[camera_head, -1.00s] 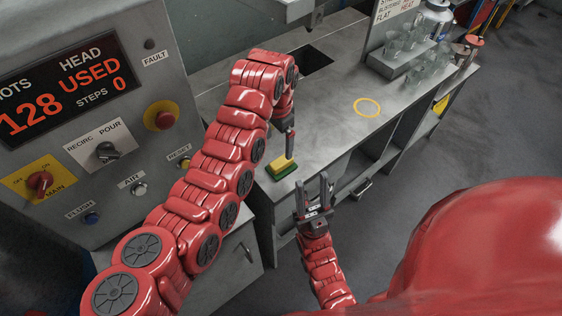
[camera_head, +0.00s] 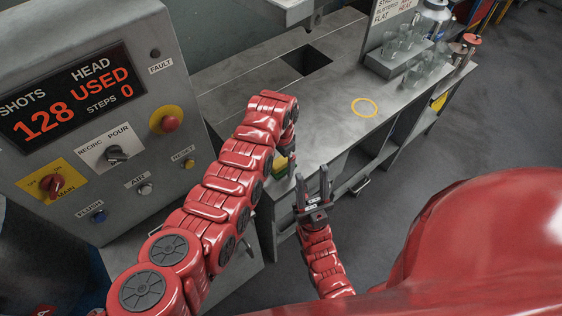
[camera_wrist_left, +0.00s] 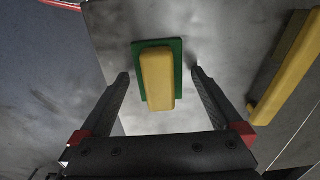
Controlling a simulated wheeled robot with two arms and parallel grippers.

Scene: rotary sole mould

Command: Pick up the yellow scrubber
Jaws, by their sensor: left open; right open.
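The yellow scrubber (camera_wrist_left: 158,80) is a yellow block on a green pad, lying on the metal bench top. In the left wrist view it sits between the two dark fingers of my left gripper (camera_wrist_left: 160,85), with a gap on each side. In the head view the scrubber (camera_head: 281,165) is partly hidden by my left arm, and my left gripper (camera_head: 289,148) is mostly hidden there. My right gripper (camera_head: 312,190) is open and empty, pointing up beside the bench's front edge.
A control panel (camera_head: 85,110) stands at the left. The bench (camera_head: 335,75) has a square opening and a yellow ring (camera_head: 364,107). Several glasses (camera_head: 413,70) stand on a raised ledge at the back right.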

